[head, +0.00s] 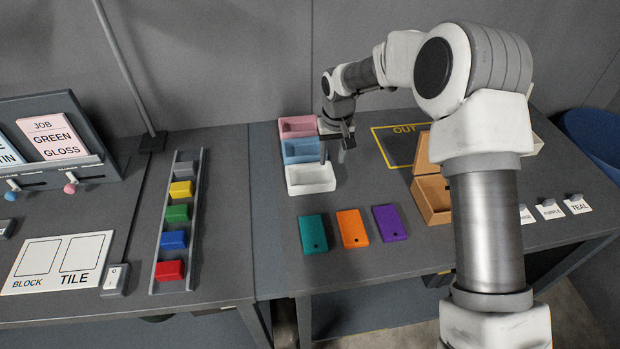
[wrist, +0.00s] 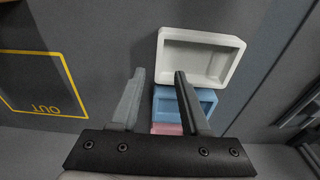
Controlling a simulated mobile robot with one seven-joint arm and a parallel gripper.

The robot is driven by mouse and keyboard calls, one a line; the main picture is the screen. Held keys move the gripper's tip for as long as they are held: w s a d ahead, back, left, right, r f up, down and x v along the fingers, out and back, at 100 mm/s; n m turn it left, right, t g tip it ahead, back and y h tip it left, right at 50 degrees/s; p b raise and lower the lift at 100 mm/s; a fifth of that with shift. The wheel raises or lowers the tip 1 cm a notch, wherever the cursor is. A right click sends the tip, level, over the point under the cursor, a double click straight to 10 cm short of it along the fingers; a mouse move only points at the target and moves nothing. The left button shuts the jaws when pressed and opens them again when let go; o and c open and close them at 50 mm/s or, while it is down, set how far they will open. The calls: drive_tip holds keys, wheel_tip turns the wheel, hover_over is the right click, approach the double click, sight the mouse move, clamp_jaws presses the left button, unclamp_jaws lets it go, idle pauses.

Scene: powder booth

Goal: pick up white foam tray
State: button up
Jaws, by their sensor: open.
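The white foam tray (head: 311,184) is a shallow open box at the near end of a row of three trays on the table. A blue tray (head: 302,152) and a pink tray (head: 298,127) lie behind it. My gripper (head: 334,150) is open and empty, above the row near the blue tray. In the wrist view the white foam tray (wrist: 198,62) looks empty and lies beyond the fingertips of my gripper (wrist: 158,75). One finger overlaps the blue tray (wrist: 205,101) in that view, and the pink tray (wrist: 165,128) is mostly hidden.
Teal (head: 313,233), orange (head: 352,228) and purple (head: 389,223) tiles lie in front of the white tray. A cardboard box (head: 432,195) stands to the right. A yellow OUT outline (head: 385,150) marks the table. A rack of coloured blocks (head: 178,220) is on the left.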

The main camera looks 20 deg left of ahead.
sight(332, 171)
wheel_tip(332, 171, down, 5)
drive_tip(key=shift+w+d+r+p, duration=0.1)
drive_tip(key=shift+w+p, duration=0.05)
drive_tip(key=shift+p, duration=0.15)
clamp_jaws()
